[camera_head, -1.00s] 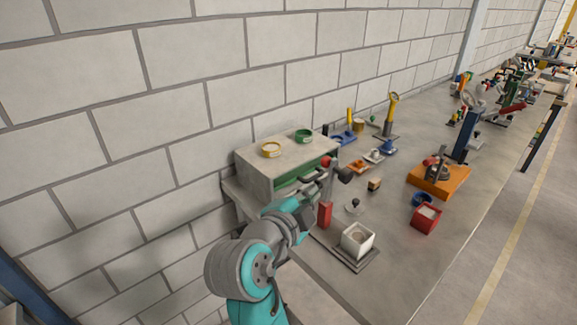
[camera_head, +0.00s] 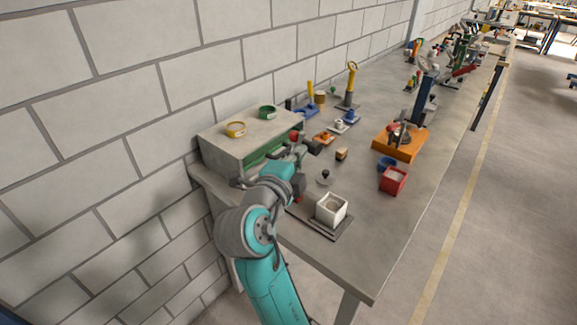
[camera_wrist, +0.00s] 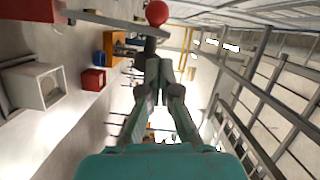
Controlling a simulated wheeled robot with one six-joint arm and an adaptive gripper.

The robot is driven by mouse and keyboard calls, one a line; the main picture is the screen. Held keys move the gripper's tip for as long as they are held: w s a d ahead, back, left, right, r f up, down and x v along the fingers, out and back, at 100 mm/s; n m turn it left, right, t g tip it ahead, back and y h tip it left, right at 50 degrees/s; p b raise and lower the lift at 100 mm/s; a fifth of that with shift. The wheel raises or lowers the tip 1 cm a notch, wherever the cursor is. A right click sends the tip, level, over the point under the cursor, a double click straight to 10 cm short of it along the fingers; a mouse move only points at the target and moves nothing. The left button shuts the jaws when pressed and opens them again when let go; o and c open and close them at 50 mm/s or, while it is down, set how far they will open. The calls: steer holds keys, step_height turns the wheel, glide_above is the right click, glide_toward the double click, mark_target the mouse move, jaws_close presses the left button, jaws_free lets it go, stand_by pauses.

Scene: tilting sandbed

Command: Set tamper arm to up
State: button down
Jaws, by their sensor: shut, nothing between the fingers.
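A red ball knob (camera_head: 294,136) stands above the left end of the table, with a dark cylindrical head (camera_head: 314,147) beside it. They appear to belong to the tamper arm, whose link is partly hidden by my gripper. A bit of red post (camera_head: 299,199) shows below. The wrist view shows the red knob (camera_wrist: 157,12) just beyond the fingertips. My gripper (camera_wrist: 160,65) is shut and empty, close to the arm; contact cannot be told. A white square box (camera_head: 331,209) stands on a dark base plate in front; it also shows in the wrist view (camera_wrist: 36,86).
A grey box shelf (camera_head: 222,150) with yellow and green rings on top stands behind, against the wall. A red container (camera_head: 393,180), a blue ring (camera_head: 386,163) and an orange-based device (camera_head: 400,143) lie to the right. The front table edge is clear.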

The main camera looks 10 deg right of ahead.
mark_target(293, 138)
steer(key=shift+w+d+f, duration=0.1)
steer(key=shift+w+f, duration=0.1)
steer(key=shift+w, duration=1)
steer(key=shift+w+f, duration=0.15)
steer(key=shift+w, duration=1.05)
steer(key=shift+w+a+n, duration=0.4)
steer(key=shift+w+a, duration=0.05)
steer(key=shift+w, duration=0.3)
steer(key=shift+s+d, duration=0.1)
steer(key=shift+d, duration=0.05)
